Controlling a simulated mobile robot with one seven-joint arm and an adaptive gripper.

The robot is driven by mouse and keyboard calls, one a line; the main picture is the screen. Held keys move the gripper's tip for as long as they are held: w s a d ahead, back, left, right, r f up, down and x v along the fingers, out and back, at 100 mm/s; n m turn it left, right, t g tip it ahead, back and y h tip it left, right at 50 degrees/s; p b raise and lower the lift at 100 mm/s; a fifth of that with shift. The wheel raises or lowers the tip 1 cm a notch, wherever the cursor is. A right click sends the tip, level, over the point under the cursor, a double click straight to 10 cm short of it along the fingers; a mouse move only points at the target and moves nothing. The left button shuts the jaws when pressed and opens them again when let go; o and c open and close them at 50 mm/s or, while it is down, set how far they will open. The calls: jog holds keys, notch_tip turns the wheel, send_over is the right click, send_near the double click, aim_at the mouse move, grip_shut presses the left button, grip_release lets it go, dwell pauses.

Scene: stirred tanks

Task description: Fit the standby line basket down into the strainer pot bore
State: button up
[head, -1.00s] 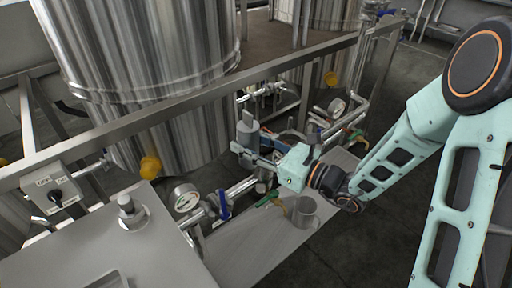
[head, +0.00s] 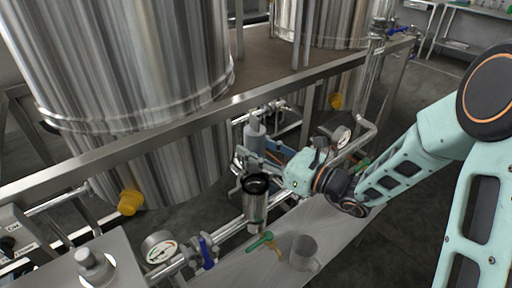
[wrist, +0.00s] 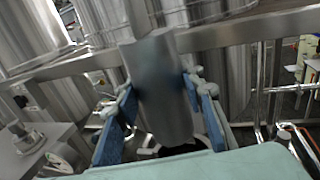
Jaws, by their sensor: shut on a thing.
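The basket is a plain grey cylinder (head: 255,134), held upright by my gripper (head: 258,157). In the wrist view the basket (wrist: 163,88) stands between the two blue-padded fingers (wrist: 162,112), which are shut on it. The strainer pot (head: 256,208) is a shiny metal cup with a dark open bore, on the pipe line. In the head view the pot is just below and in front of my gripper. The basket is outside the bore, above and apparently beyond it.
A pressure gauge (head: 160,247), a blue-handled valve (head: 208,250) and a green-handled valve (head: 260,241) sit along the pipe. A steel frame rail (head: 180,133) and large tanks (head: 120,60) are behind.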

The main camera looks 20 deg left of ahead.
aim_at(255, 166)
jog(key=shift+f+b, duration=2.25)
jog(key=shift+f, duration=0.65)
jog(key=shift+f+b, duration=2.2)
jog(key=shift+f, duration=0.7)
jog(key=shift+r, duration=0.2)
jog(key=shift+r+p, duration=2.15)
jog(key=shift+r, duration=0.2)
